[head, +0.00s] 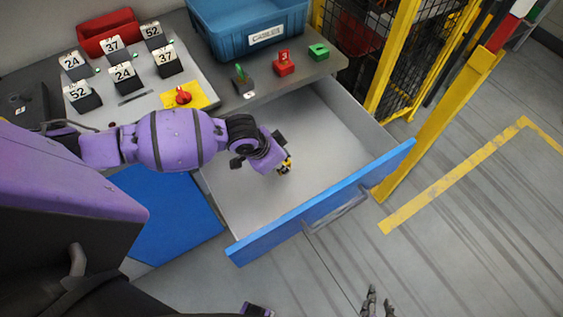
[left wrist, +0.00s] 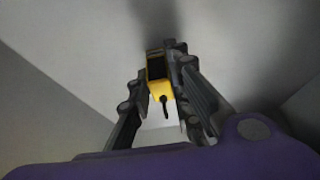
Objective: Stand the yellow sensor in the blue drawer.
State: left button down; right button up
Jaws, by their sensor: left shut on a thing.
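The blue drawer (head: 325,203) is pulled out; its blue front and pale grey inside show in the head view. My left arm reaches in over it from the left. My left gripper (left wrist: 165,62) is shut on the yellow sensor (left wrist: 158,88), a small yellow and black block with a dark cable-like end. In the head view the sensor (head: 285,167) is a small yellow spot at the gripper tip, over the drawer's inside. I cannot tell whether it touches the drawer floor. My right gripper (head: 377,301) is at the bottom edge, its fingers apart and empty.
The counter behind holds a blue bin (head: 246,32), a red bin (head: 107,30), numbered blocks, a red button on a yellow plate (head: 184,96), and small green and red parts. Yellow posts (head: 437,125) stand right of the drawer. The drawer looks otherwise empty.

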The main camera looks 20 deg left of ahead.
pick_arm(q)
jog(key=c, duration=1.6)
grip_release()
jog(key=p+v, duration=0.1)
jog(key=v, duration=1.1)
jog(key=shift+r, duration=0.1)
